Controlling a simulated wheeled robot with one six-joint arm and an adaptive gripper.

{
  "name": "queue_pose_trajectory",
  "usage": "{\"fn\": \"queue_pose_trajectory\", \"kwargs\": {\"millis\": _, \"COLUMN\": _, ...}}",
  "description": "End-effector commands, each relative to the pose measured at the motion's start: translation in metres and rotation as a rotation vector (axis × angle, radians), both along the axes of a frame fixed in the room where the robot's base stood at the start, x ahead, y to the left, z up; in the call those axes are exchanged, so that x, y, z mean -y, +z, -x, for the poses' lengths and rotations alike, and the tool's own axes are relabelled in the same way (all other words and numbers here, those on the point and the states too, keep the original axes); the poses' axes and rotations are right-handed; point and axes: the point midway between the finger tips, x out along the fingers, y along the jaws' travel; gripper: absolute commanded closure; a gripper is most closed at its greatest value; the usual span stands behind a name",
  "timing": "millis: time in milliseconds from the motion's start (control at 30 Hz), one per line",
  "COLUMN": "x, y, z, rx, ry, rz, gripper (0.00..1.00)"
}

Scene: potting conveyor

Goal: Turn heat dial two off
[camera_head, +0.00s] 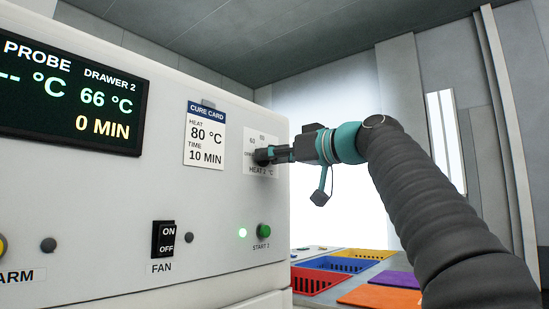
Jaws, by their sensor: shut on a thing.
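The heat dial two (261,157) is a dark round knob on a white plate labelled "HEAT 2 °C", near the right edge of the white control panel (100,210). My gripper (268,155) reaches it from the right and is shut on the knob. The fingers cover much of the dial, so its pointer is hidden. Scale marks show above it on the plate, with the left part of the scale partly covered.
A cure card (205,135) reading 80 °C and 10 min is left of the dial. Red (313,281) and blue (335,265) bins stand at the lower right.

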Motion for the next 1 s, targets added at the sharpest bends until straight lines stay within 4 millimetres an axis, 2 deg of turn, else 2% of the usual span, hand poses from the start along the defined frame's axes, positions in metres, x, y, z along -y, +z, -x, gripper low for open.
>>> {"fn": "queue_pose_trajectory", "kwargs": {"millis": 433, "x": -0.0004, "y": 0.0015, "z": 0.0011, "rx": 0.011, "ry": 0.001, "rz": 0.004, "gripper": 0.91}}
{"fn": "queue_pose_trajectory", "kwargs": {"millis": 467, "x": -0.0004, "y": 0.0015, "z": 0.0011, "rx": 0.011, "ry": 0.001, "rz": 0.004, "gripper": 0.52}}
{"fn": "queue_pose_trajectory", "kwargs": {"millis": 533, "x": -0.0004, "y": 0.0014, "z": 0.0011, "rx": 0.011, "ry": 0.001, "rz": 0.004, "gripper": 0.34}}
{"fn": "queue_pose_trajectory", "kwargs": {"millis": 567, "x": -0.0003, "y": 0.0014, "z": 0.0010, "rx": 0.011, "ry": 0.001, "rz": 0.004, "gripper": 0.31}}
{"fn": "queue_pose_trajectory", "kwargs": {"millis": 867, "x": 0.0011, "y": 0.0007, "z": 0.0009, "rx": 0.008, "ry": -0.001, "rz": 0.005, "gripper": 0.31}}
{"fn": "queue_pose_trajectory", "kwargs": {"millis": 1000, "x": 0.0095, "y": 0.0011, "z": 0.0065, "rx": 0.008, "ry": -0.003, "rz": 0.003, "gripper": 0.31}}
